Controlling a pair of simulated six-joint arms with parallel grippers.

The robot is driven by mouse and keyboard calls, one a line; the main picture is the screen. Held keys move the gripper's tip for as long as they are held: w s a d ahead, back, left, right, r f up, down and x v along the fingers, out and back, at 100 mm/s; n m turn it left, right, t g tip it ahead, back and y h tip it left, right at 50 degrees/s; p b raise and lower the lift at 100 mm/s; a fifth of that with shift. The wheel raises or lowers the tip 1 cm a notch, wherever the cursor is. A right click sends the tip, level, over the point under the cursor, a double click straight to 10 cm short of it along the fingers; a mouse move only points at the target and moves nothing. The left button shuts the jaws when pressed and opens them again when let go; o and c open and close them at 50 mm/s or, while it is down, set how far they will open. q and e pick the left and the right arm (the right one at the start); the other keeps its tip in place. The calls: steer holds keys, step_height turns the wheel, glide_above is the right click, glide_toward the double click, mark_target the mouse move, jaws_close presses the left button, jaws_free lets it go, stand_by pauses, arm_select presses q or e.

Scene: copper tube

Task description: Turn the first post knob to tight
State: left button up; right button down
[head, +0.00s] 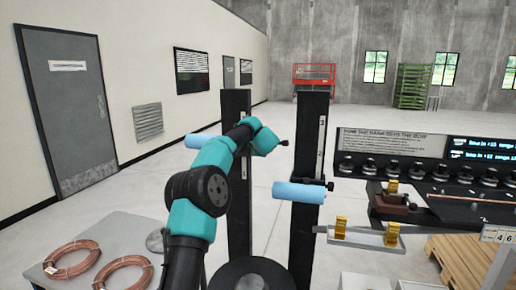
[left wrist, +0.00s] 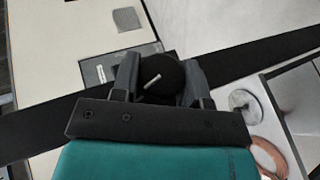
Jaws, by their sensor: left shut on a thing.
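The first post (head: 237,215) is a tall black upright with a blue roller (head: 203,139) on its left side. My left gripper (head: 266,141) is at the upper part of this post, on its right side. In the left wrist view, its two dark fingers (left wrist: 161,82) are shut on a round black knob (left wrist: 166,70), one on each side. A short white line on the knob's face lies slanted. The post crosses behind the knob as a dark diagonal band. In the head view the knob cannot be made out clearly. My right gripper is not in view.
A second black post (head: 309,150) stands to the right, with its own blue roller (head: 298,192) and a small dark knob (head: 329,186). Copper coils (head: 123,273) lie on a grey table at lower left. A dark bench (head: 385,182) stands at right.

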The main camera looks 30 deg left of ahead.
arm_select(q)
steer(key=shift+r, duration=0.25)
stand_by(0.4)
steer(key=o, duration=0.7)
steer(key=shift+o, duration=1.2)
steer(key=shift+f+g, duration=0.15)
steer(key=shift+g, duration=0.15)
steer(key=v, duration=1.7)
steer(key=shift+s, duration=0.25)
